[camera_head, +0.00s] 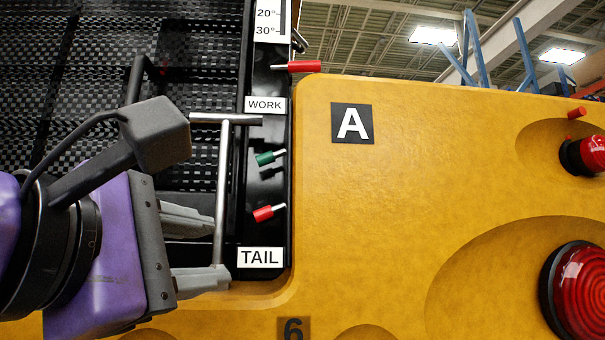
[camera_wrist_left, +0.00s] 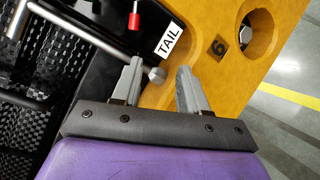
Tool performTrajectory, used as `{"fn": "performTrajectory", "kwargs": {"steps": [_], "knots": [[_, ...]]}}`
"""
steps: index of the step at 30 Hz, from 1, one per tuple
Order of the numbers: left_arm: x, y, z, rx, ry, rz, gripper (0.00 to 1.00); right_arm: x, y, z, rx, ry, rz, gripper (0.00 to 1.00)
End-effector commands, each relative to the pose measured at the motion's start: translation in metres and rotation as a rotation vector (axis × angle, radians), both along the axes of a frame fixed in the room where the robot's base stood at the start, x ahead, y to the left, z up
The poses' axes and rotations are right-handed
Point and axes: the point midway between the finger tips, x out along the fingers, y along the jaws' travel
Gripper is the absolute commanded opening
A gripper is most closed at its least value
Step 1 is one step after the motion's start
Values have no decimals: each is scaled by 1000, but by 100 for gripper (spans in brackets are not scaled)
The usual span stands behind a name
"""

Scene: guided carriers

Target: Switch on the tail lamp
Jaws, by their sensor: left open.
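The white TAIL label (camera_head: 260,257) is low on a black panel; it also shows in the wrist view (camera_wrist_left: 170,38). Just above it is a small red-capped switch (camera_head: 264,213), its cap toward the left; in the wrist view its red tip (camera_wrist_left: 135,20) is near the top edge. A green-capped switch (camera_head: 266,158) is higher, below the WORK label (camera_head: 265,104). My left gripper (camera_head: 219,250) is open, left of the TAIL label. A metal rod's rounded end (camera_wrist_left: 157,75) appears between its fingers in the wrist view; contact cannot be told. My right gripper is out of view.
A metal bar (camera_head: 221,180) stands just left of the switches. A red lever (camera_head: 300,66) sticks out above WORK. The yellow body (camera_head: 400,210) fills the right, with a red lamp (camera_head: 585,290). A striped floor (camera_wrist_left: 285,95) shows beyond it.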

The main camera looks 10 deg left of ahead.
Motion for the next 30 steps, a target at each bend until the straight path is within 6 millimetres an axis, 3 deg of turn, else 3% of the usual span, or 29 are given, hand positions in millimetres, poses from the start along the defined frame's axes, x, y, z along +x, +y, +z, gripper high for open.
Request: {"fn": "performTrajectory", "kwargs": {"steps": [1,4,8,18,22,30], "knots": [[-2,0,28,-1,-36,-7,43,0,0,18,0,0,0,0],[-1,0,44,1,-80,-17,43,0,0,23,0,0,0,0],[18,-4,45,3,-84,-19,43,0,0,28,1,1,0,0],[87,-17,44,0,-83,-19,43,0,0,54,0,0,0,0],[98,-19,43,1,-86,-17,43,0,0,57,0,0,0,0],[100,-19,41,1,-86,-17,43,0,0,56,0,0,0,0]]}}
